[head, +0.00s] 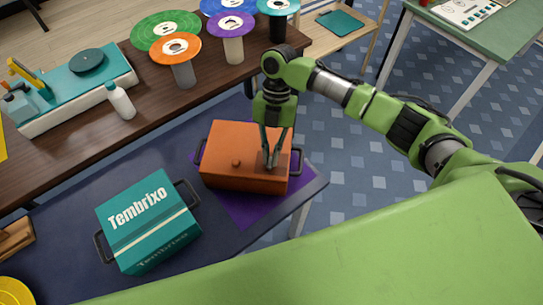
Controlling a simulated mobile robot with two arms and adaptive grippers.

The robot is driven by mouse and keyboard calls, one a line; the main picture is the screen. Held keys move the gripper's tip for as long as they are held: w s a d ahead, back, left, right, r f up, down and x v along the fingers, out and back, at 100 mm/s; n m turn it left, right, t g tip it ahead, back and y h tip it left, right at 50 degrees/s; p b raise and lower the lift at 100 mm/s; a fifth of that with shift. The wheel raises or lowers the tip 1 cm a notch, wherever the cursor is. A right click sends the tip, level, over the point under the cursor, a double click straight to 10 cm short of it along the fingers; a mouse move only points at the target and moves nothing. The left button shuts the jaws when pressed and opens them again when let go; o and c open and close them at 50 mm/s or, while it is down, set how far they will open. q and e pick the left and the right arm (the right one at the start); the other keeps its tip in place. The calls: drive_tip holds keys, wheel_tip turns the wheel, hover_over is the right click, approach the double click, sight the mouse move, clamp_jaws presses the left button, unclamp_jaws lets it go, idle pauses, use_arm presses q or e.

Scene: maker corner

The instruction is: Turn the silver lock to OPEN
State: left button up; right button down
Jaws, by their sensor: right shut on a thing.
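An orange box (225,142) with dark side handles stands on a purple mat (247,212) on the dark blue table. My right gripper (270,157) reaches down from above to the right part of the box and is shut on the silver lock. The fingers largely cover the lock, so its marks and the way it points cannot be read. A small round orange-brown knob (236,163) sits on the box to the left of the fingers. My left gripper is not in view.
A teal Tembrixo box (150,255) with dark handles stands left of the orange box. Behind, a brown bench (140,112) holds a white bottle (121,102), a teal-topped machine (75,95) and several colored discs on stands, including an orange one (175,48).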

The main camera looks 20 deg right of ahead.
drive_tip(key=shift+n, duration=0.5)
drive_tip(key=c, duration=2.2)
unclamp_jaws()
drive_tip(key=v, duration=1.2)
drive_tip(key=shift+w+a, duration=0.15)
drive_tip(key=shift+a, duration=0.05)
